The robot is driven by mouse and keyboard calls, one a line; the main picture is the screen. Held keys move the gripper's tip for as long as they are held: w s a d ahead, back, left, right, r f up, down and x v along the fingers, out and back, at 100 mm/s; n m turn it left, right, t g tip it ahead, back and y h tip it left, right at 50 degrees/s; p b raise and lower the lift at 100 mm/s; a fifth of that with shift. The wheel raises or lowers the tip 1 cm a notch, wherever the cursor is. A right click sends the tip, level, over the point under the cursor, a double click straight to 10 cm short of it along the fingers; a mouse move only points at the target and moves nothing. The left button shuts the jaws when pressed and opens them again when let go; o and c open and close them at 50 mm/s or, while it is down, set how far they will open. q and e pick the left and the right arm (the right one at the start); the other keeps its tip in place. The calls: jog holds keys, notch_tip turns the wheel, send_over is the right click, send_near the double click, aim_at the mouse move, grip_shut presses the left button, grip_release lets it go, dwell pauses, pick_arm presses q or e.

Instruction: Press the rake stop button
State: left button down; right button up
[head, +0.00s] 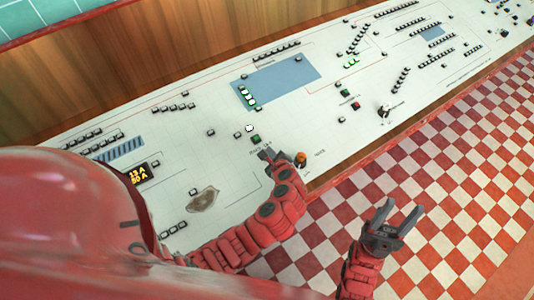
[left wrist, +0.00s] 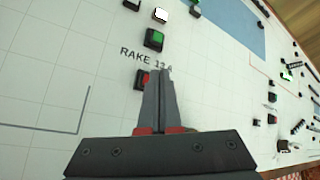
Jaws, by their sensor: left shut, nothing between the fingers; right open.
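The white control panel (head: 225,155) slopes across the head view. In the left wrist view a red button (left wrist: 142,80), partly covered by my fingers, sits below the printed label "RAKE" (left wrist: 138,57), whose end is hard to read. A green button (left wrist: 154,38) is above the label and also shows in the head view (head: 255,139). My left gripper (head: 266,152) is shut and empty, its tips (left wrist: 160,73) beside the red button; I cannot tell whether they touch the panel. My right gripper (head: 402,206) is open and empty over the checkered floor.
A white lit button (left wrist: 161,14) is beyond the green one. An orange knob (head: 300,158) stands just right of my left gripper. A display (head: 138,175) is at the left. The red and white floor (head: 450,170) is clear at right.

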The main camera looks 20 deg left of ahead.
pick_arm(q)
jog(key=shift+f, duration=0.1)
dwell(0.6)
jog(key=shift+a+f, duration=0.1)
jog(key=shift+f, duration=0.25)
jog(key=shift+w+f, duration=0.1)
jog(key=shift+f, duration=0.2)
dwell(0.7)
jog(key=shift+r+p, duration=0.45)
jog(key=shift+r, duration=0.3)
jog(key=r+p, duration=0.2)
jog(key=r, duration=0.1)
jog(key=s+d+r+p, duration=0.1)
jog(key=r, duration=0.1)
jog(key=shift+p, duration=0.35)
jog(key=shift+w, duration=0.1)
